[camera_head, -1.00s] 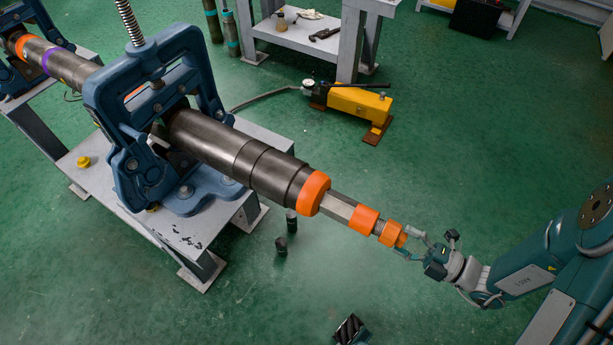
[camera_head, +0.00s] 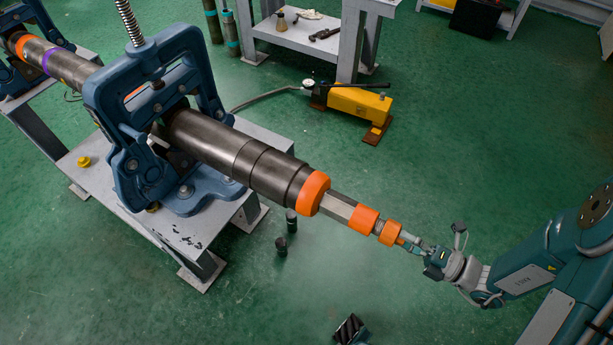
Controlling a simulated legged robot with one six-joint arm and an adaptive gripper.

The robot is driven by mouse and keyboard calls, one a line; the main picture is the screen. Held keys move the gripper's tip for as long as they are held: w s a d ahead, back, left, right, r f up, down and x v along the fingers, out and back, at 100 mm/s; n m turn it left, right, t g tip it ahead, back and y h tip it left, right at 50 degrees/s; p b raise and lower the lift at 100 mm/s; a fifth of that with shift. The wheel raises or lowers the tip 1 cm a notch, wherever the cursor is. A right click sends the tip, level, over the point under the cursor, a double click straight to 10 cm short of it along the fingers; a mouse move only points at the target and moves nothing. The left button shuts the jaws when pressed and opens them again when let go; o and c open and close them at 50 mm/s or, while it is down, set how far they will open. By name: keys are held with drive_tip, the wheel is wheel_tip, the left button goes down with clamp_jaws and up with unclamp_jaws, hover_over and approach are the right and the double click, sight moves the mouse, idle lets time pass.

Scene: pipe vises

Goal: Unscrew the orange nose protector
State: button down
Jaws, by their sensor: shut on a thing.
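The orange nose protector (camera_head: 389,232) is a short ring at the right-hand end of the long dark pipe tool (camera_head: 235,155). A thin threaded grey section shows between it and a second orange ring (camera_head: 363,219). My gripper (camera_head: 406,240) is at the protector's outer end, in line with the tool, with its fingers closed on it. The far sides of the fingers are hidden. A blue pipe vise (camera_head: 155,115) holds the tool's body over a grey bench.
A larger orange collar (camera_head: 312,192) sits further up the tool. A yellow hand pump (camera_head: 358,103) lies behind.

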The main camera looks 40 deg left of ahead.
drive_tip(key=n, duration=1)
drive_tip(key=shift+s+f+g, duration=0.1)
drive_tip(key=shift+g, duration=0.2)
drive_tip(key=n, duration=1.4)
drive_tip(key=shift+n+g, duration=0.3)
drive_tip(key=shift+n, duration=0.1)
drive_tip(key=shift+c, duration=1.1)
unclamp_jaws()
